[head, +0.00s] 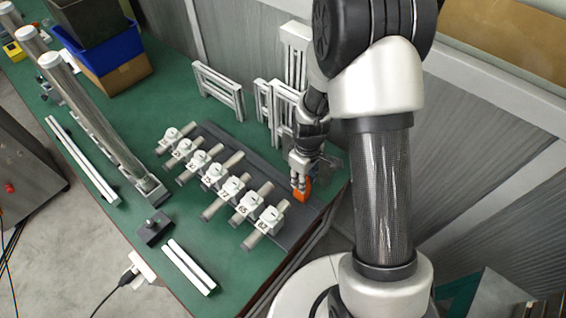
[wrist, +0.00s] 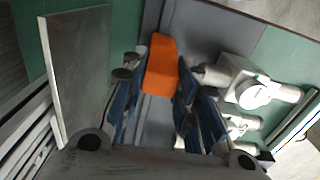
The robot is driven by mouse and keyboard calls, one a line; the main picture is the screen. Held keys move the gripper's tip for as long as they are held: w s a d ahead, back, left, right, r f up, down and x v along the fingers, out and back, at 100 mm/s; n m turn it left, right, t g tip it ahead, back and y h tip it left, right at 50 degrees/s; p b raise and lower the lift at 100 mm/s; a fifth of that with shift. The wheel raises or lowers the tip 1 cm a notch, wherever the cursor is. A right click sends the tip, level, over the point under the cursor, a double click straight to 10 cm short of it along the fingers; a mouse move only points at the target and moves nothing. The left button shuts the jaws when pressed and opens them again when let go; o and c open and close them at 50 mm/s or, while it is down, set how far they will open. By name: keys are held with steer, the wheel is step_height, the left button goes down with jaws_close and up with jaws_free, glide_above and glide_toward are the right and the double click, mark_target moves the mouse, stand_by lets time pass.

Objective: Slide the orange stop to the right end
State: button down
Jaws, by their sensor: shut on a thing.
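The orange stop (head: 302,192) is a small block at the back edge of a dark grey plate (head: 250,160), toward the plate's right end in the head view. My gripper (head: 299,181) reaches down on it from above. In the wrist view the orange stop (wrist: 160,72) lies between the blue-padded fingers of my gripper (wrist: 155,84), which are shut on it. The stop's underside and its seat on the plate are hidden.
Several white numbered blocks on grey bars (head: 234,184) line the plate in front of the stop. White frames (head: 219,90) stand behind on the green table (head: 165,95). A grey panel (wrist: 80,75) shows left of my fingers in the wrist view. The table's right edge is close.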

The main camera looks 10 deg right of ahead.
steer(key=s+d, duration=0.3)
steer(key=s, duration=0.2)
steer(key=shift+d, duration=0.3)
steer(key=c, duration=1.3)
jaws_free()
steer(key=shift+s+d, duration=0.1)
steer(key=shift+d, duration=0.05)
steer(key=shift+o, duration=0.3)
step_height(320, 180, up, 12)
